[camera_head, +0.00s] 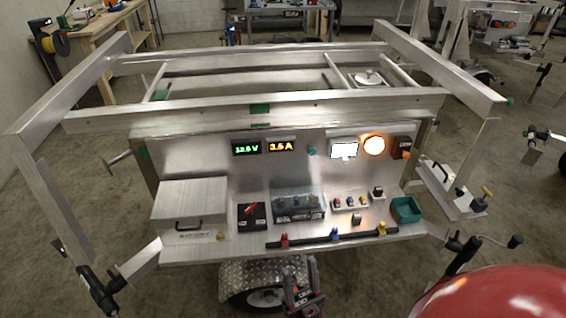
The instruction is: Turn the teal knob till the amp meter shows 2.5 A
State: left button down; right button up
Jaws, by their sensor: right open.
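The teal knob (311,151) is small and sits on the upright aluminium panel, just right of the meters. The amp meter (281,146) has orange digits that seem to read 3.5 A; the last digit is hard to be sure of. My right gripper (300,276) is at the bottom middle, in front of and below the panel's shelf, well apart from the knob. It is open, with nothing seen between its fingers. My left gripper is not in view.
A green volt meter (246,148) is left of the amp meter. A white lit screen (344,150) and a glowing orange lamp (374,145) are right of the knob.

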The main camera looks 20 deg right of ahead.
aim_at(311, 150)
jog(key=i+z, duration=0.6)
jog(key=i, duration=0.25)
